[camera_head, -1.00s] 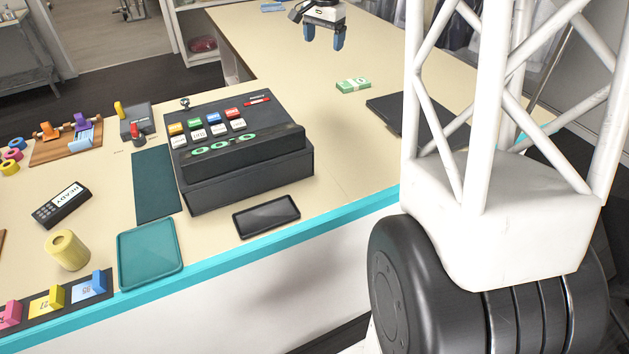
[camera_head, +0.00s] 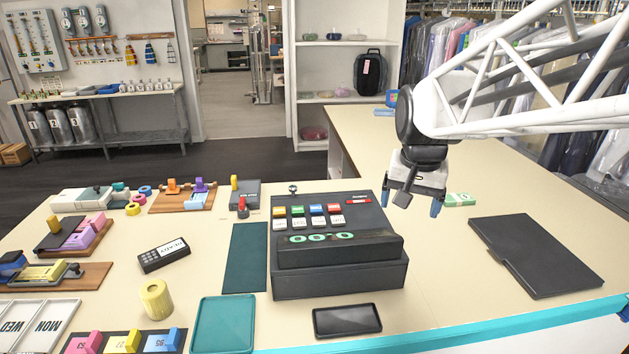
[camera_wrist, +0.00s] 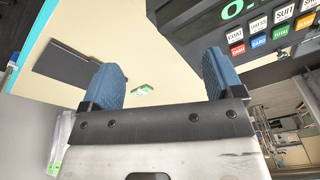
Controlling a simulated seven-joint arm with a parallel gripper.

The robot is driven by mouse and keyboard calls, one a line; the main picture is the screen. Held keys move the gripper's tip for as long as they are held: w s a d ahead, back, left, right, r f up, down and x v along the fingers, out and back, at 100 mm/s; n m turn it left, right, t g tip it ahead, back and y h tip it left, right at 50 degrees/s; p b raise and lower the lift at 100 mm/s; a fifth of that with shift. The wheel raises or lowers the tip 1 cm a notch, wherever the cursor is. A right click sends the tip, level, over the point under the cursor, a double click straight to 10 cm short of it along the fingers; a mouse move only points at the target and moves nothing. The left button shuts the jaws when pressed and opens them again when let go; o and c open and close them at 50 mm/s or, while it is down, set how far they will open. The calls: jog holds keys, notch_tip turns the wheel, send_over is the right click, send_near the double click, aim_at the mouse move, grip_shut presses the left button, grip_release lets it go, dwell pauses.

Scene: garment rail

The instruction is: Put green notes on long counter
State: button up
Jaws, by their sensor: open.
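The green notes (camera_head: 459,199), a small banded bundle, lie flat on the cream long counter (camera_head: 450,259), right of the cash register. They are partly hidden behind my gripper in the head view. My gripper (camera_head: 411,206), with blue fingertips, is open and empty above the counter, between the register and the notes. In the wrist view my gripper's fingers (camera_wrist: 158,84) are spread apart. The notes (camera_wrist: 142,90) show beyond and between them, small and out of the grip.
The black cash register (camera_head: 340,272) stands close to the left of my gripper. A dark flat folder (camera_head: 535,255) lies to the right. A black tablet (camera_head: 347,320) and teal tray (camera_head: 223,326) lie near the front edge.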

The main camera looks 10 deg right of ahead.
jog(key=s+a+f+n, duration=0.2)
jog(key=s+a+f, duration=0.1)
jog(key=s, duration=0.6)
jog(key=s+a+f+n, duration=0.2)
jog(key=s+a+f, duration=0.1)
jog(key=s, duration=0.5)
jog(key=shift+s+f+n+t, duration=0.3)
jog(key=shift+s+n, duration=0.1)
